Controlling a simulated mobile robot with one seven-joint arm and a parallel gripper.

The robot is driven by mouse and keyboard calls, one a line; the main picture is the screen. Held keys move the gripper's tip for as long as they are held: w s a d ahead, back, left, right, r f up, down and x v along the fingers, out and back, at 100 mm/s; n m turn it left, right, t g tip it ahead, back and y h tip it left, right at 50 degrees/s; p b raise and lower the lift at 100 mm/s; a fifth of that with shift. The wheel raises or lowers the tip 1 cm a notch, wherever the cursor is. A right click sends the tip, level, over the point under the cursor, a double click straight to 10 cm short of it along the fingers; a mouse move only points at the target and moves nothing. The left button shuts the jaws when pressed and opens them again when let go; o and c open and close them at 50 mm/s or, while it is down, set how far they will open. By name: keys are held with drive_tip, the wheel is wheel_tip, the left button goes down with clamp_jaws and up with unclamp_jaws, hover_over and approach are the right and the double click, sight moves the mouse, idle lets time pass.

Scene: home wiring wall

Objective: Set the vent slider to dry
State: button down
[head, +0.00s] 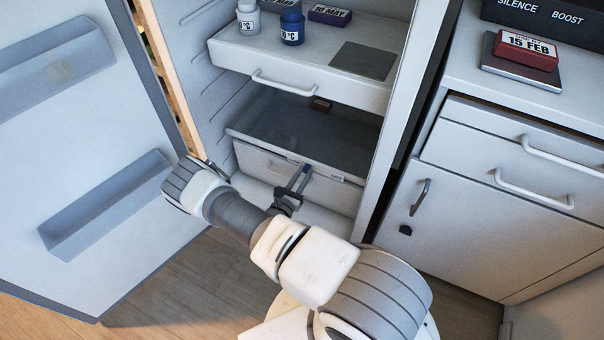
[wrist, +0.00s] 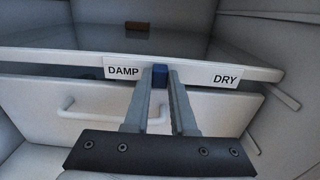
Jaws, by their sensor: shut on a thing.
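The vent slider (wrist: 160,71) is a small blue knob on the front edge of the shelf above the fridge's bottom drawer. In the wrist view it stands just right of the DAMP label (wrist: 123,72) and left of the DRY label (wrist: 226,79). My gripper (wrist: 161,78) is shut on the knob, with a finger on each side of it. In the head view my gripper (head: 301,172) reaches into the lower part of the open fridge. The knob cannot be made out there.
The bottom drawer (wrist: 50,115) with its handle lies just below the slider. Above is a pulled-out tray (head: 300,80) with jars and date blocks. The fridge door (head: 75,130) stands open at the left. A cabinet (head: 470,200) stands at the right.

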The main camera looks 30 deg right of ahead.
drive_tip(key=s+d, duration=0.1)
drive_tip(key=s+d+p, duration=0.1)
drive_tip(key=s, duration=0.1)
drive_tip(key=shift+s+d, duration=0.3)
drive_tip(key=shift+d, duration=0.05)
drive_tip(key=c, duration=0.7)
unclamp_jaws()
drive_tip(key=shift+a, duration=0.1)
drive_tip(key=p+v, duration=0.3)
drive_tip(key=v, duration=1.4)
drive_tip(key=shift+s+f+p, duration=0.1)
drive_tip(key=shift+s+p, duration=0.05)
drive_tip(key=shift+p, duration=0.25)
